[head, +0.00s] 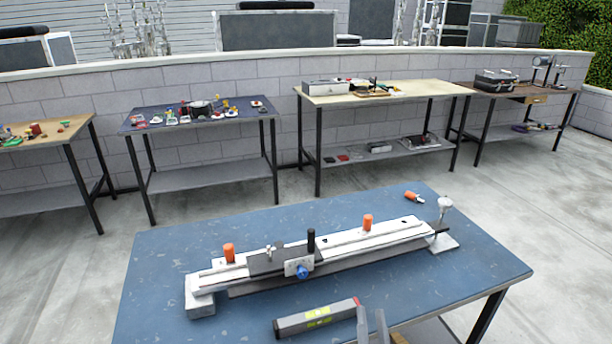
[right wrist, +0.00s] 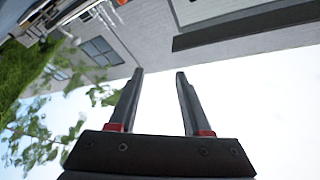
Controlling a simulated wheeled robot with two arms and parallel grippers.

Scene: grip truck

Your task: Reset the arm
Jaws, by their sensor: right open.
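My right gripper (head: 371,326) shows at the bottom edge of the head view, just right of a grey spirit level with yellow-green windows (head: 318,316). In the right wrist view the right gripper (right wrist: 160,74) is open, with two dark fingers apart and nothing between them. The wrist camera looks out at a wall, sky and leaves. My left gripper is not in the head view. On the blue table (head: 160,262) lies a long white rail device (head: 345,240) with a dark sliding carriage (head: 268,262), a blue knob (head: 302,271) and orange knobs.
A small orange-tipped tool (head: 413,196) lies near the table's far edge. A metal stand with a round top (head: 445,204) is at the rail's right end. Several workbenches with tools stand along the block wall (head: 240,83). The table's right front is clear.

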